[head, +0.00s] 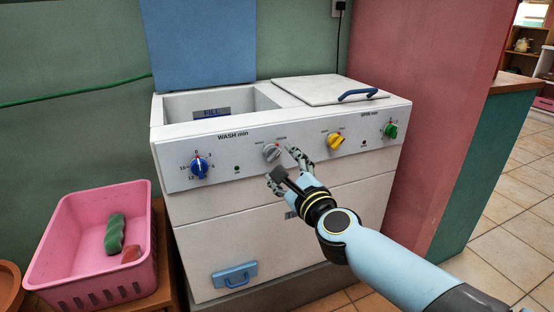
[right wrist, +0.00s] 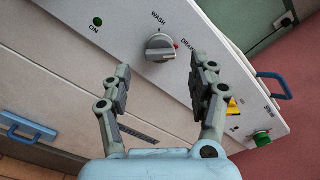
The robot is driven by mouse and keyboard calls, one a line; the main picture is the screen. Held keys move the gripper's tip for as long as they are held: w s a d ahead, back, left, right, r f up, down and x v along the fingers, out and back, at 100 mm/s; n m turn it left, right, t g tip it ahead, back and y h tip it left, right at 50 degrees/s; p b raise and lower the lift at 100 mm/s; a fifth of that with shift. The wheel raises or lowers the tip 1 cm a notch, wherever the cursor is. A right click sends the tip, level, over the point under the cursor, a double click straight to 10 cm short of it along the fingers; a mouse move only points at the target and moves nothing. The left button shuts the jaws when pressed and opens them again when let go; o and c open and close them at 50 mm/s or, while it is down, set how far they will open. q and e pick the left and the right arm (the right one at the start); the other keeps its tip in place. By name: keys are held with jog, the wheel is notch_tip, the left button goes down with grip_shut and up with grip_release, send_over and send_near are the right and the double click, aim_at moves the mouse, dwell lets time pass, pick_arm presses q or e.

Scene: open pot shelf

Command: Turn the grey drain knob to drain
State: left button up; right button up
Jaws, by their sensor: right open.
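The grey drain knob (head: 271,152) is on the white front panel of the washing machine (head: 240,222), between the blue and yellow knobs. In the right wrist view the grey knob (right wrist: 160,47) sits between the printed words WASH and DRAIN, with a small red mark at its right side. Which word it points to is hard to tell. My right gripper (head: 281,166) is open and empty in front of the panel, just below and right of the knob. In the right wrist view the knob lies ahead of the spread fingers (right wrist: 163,68), apart from them. My left gripper is not in view.
A blue knob (head: 199,167) is at the panel's left, a yellow knob (head: 335,141) and a green knob (head: 390,131) at its right. A pink basket (head: 62,232) with a green item stands left of the machine. A red wall (head: 425,80) rises at right.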

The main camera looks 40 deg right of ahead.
jog(key=v, duration=0.6)
jog(key=shift+s, duration=0.4)
jog(key=s+a+f+n+g+y+p, duration=0.1)
jog(key=s+f+n+g+p, duration=0.1)
jog(key=s+f+n, duration=0.45)
jog(key=s+a+f+n+g+y+p, duration=0.1)
jog(key=s+f+n+g, duration=0.15)
jog(key=f, duration=0.75)
jog(key=s+f+n+g+y+p, duration=0.1)
jog(key=s+f+n+g+p, duration=0.15)
jog(key=s+f, duration=0.45)
jog(key=s+f+n+g, duration=0.3)
jog(key=s+f+n, duration=0.2)
jog(key=s, duration=0.5)
jog(key=s+f+n+g, duration=0.3)
jog(key=s+f+n, duration=0.3)
jog(key=s, duration=0.4)
jog(key=s+f+n+g, duration=0.4)
jog(key=s+n, duration=0.3)
jog(key=s, duration=0.4)
jog(key=shift+a+f+n, duration=0.35)
jog(key=shift+f, duration=0.35)
